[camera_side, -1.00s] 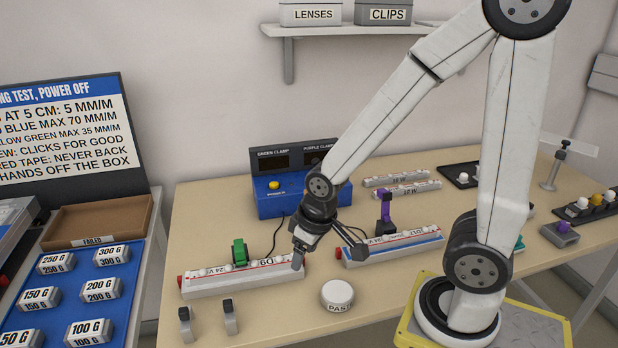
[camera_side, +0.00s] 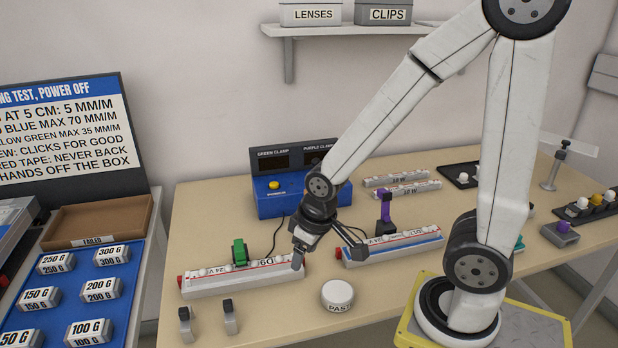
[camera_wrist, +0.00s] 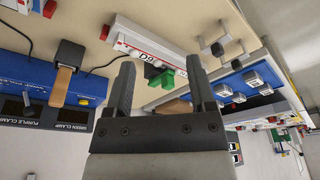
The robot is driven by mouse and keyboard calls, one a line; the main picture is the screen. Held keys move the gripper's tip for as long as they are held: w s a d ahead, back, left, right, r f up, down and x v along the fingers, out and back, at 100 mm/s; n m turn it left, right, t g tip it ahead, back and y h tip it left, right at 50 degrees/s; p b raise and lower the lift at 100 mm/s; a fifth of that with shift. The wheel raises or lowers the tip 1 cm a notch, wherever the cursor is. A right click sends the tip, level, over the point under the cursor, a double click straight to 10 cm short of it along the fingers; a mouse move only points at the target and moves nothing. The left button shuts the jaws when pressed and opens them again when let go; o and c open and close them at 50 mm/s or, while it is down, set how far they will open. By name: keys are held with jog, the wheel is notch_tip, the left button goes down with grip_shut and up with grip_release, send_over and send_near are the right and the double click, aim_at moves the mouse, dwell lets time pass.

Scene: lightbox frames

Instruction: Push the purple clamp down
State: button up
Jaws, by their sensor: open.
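The purple clamp (camera_side: 386,205) stands upright at the back edge of the right-hand light bar (camera_side: 405,246) in the side view. My gripper (camera_side: 328,257) is open and empty, to the left of the purple clamp and apart from it. One finger is by the right end of the left-hand light bar (camera_side: 225,283), and the other is by the left end of the right-hand bar. In the wrist view my gripper (camera_wrist: 160,64) shows two spread fingers with nothing between them. I cannot make out the purple clamp there.
A green clamp (camera_side: 239,252) sits on the left-hand bar. A blue box (camera_side: 288,200) with a yellow button and clamp displays stands behind my gripper. A round white "PASS" piece (camera_side: 337,294) and two small grey posts are in front. Bare table lies between them.

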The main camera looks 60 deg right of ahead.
dwell(0.4)
jog(key=w+d+r+m+g, duration=0.1)
jog(key=w+d+m+g, duration=0.1)
jog(key=w+d, duration=0.45)
jog(key=m+g+y, duration=0.3)
jog(key=m+g, duration=0.1)
jog(key=m, duration=0.3)
send_near(382, 189)
jog(key=f, duration=0.1)
jog(key=shift+s+a, duration=0.1)
jog(key=shift+s, duration=0.25)
jog(key=shift+f, duration=0.15)
jog(key=shift+x, duration=3.8)
jog(key=shift+a, duration=0.1)
